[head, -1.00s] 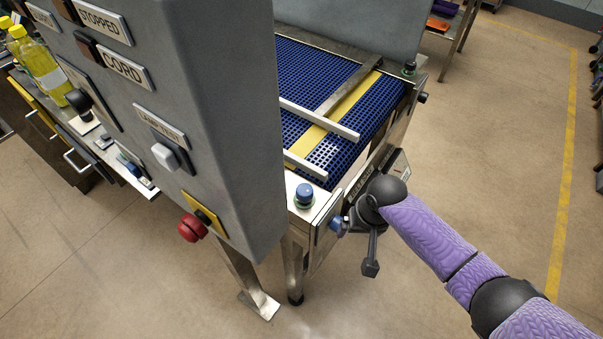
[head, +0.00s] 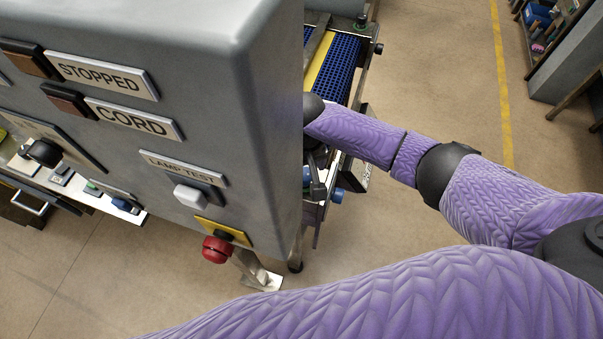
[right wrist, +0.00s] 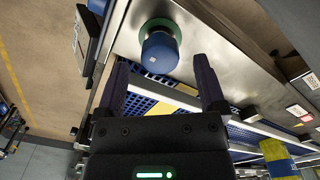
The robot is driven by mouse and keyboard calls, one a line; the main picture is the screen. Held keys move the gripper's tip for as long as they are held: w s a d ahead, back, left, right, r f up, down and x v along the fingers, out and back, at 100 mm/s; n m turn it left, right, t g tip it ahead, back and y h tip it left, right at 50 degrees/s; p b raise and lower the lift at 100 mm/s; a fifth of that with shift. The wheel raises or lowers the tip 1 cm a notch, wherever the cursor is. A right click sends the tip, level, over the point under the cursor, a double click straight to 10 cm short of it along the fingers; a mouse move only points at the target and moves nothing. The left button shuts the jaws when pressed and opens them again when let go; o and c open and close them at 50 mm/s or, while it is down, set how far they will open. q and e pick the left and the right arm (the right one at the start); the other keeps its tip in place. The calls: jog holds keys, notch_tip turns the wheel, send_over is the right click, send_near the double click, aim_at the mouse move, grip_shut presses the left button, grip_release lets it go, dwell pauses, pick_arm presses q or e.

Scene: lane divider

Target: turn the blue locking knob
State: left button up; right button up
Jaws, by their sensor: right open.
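A blue knob (right wrist: 160,52) with a green ring at its base stands on a bare metal plate in the right wrist view. My right gripper (right wrist: 159,66) is open, its two dark fingers apart and pointing toward the knob, which shows between and just beyond the tips. I cannot tell whether they touch it. In the head view my right gripper (head: 317,186) is partly hidden behind the grey panel's edge. Another blue knob (head: 337,195) shows low on the side of the conveyor frame. My left gripper is not in view.
The large grey control panel (head: 270,110), with labels and a red button (head: 215,250), blocks much of the head view. The conveyor's blue belt (head: 345,62) runs behind it. Open floor lies to the right. My purple arm fills the lower right.

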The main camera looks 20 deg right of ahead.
notch_tip(320, 180, down, 3)
jog(key=shift+f+b, duration=0.1)
jog(key=shift+b, duration=0.25)
grip_shut()
